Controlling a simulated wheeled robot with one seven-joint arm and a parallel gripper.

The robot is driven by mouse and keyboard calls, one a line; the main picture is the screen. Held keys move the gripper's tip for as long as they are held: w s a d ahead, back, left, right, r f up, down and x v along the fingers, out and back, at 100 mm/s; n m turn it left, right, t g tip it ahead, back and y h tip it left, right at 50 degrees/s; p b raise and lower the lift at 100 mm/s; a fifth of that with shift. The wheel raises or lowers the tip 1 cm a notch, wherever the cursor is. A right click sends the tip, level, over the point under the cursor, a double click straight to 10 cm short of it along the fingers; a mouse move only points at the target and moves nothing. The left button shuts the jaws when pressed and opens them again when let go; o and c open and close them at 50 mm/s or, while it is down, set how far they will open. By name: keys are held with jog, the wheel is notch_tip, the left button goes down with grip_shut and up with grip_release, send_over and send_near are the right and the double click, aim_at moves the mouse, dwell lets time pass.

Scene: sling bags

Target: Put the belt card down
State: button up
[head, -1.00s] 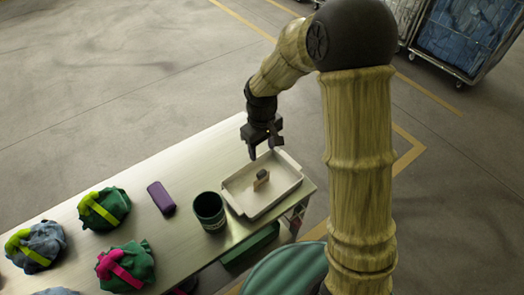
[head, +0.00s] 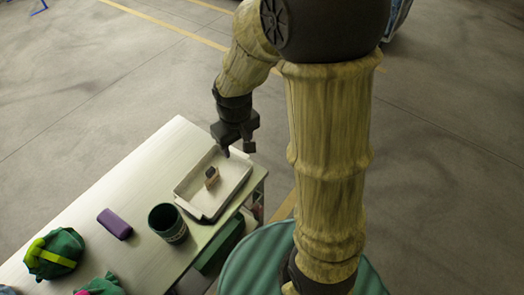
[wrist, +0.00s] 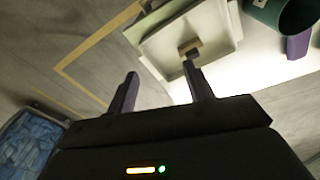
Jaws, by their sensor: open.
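A small tan piece with a dark grey top, which I take to be the belt card (head: 212,182), stands in the pale shallow tray (head: 238,178) at the table's right end. In the wrist view the card (wrist: 190,50) shows inside the tray (wrist: 163,55), beyond the right fingertip. My gripper (head: 238,150) is open and empty, above the tray's far side and apart from the card. Its two spread fingers also show in the wrist view (wrist: 161,74), with nothing between them.
A dark green cup (head: 167,224) stands left of the tray, and a purple case (head: 115,224) lies beyond it. A green bag with a lime strap (head: 54,254) and a partly cut-off bag with pink (head: 98,286) are at lower left. The table's back strip is clear.

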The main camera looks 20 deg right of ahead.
jog(key=s+d+r+m+t, duration=0.1)
jog(key=s+d+r+m, duration=0.1)
jog(key=s+d, duration=0.3)
jog(key=shift+s+m, duration=0.8)
jog(key=shift+f, duration=0.1)
jog(key=c, duration=0.3)
jog(key=shift+w+d, duration=0.1)
jog(key=shift+c, duration=0.2)
